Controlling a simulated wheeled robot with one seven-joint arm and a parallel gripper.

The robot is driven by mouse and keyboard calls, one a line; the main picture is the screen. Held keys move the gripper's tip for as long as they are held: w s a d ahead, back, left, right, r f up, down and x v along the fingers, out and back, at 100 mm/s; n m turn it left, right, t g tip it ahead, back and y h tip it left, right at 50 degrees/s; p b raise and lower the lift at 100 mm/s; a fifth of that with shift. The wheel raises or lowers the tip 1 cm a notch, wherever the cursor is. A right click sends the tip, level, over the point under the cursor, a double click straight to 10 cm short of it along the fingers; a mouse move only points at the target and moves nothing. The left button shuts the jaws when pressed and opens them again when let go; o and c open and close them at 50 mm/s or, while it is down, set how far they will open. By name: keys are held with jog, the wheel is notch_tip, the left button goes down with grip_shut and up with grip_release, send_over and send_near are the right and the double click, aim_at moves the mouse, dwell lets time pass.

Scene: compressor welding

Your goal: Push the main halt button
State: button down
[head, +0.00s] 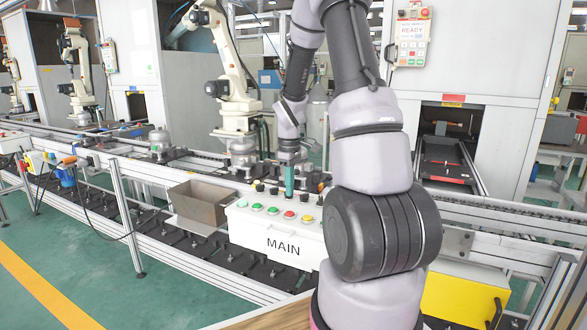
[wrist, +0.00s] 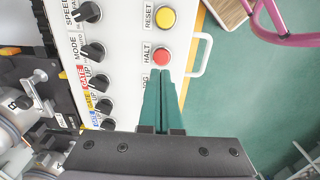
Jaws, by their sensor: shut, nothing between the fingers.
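The red HALT button (wrist: 162,57) is on the white panel, with its label to its left in the wrist view. In the head view, the red button (head: 290,214) sits in a row on the white box marked MAIN (head: 255,235). My gripper (wrist: 163,76) has its two teal fingers shut and empty, pointing at the button. The tips appear just below its lower edge in the wrist view; I cannot tell whether they touch. In the head view, my gripper (head: 289,194) is above the panel, near the red button. My fingers partly cover the JOG label.
A yellow RESET button (wrist: 165,18) is just above HALT. Several black knobs (wrist: 93,53) line the panel's left side. A white handle (wrist: 207,55) sticks out on the right. An open box (head: 197,205) stands left of the MAIN box.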

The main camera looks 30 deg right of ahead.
notch_tip(320, 180, up, 7)
jog(key=shift+r, duration=0.15)
jog(key=shift+r, duration=0.1)
dwell(0.8)
jog(key=s+a+r+m+t, duration=0.2)
jog(key=s+a+r+m, duration=0.2)
jog(key=s+r, duration=0.2)
jog(key=s+a+r+m+t+y, duration=0.1)
jog(key=s+a+r+m+t, duration=0.1)
jog(key=s+r, duration=0.5)
jog(key=s+a+r+m+t+y, duration=0.1)
jog(key=s+a+r+m+t, duration=0.2)
jog(key=s+a+r+m, duration=0.2)
jog(key=s+r, duration=0.1)
jog(key=s, duration=0.1)
jog(key=shift+s+a+r+m, duration=0.2)
jog(key=shift+s+a+m, duration=0.15)
jog(key=shift+s+m, duration=0.05)
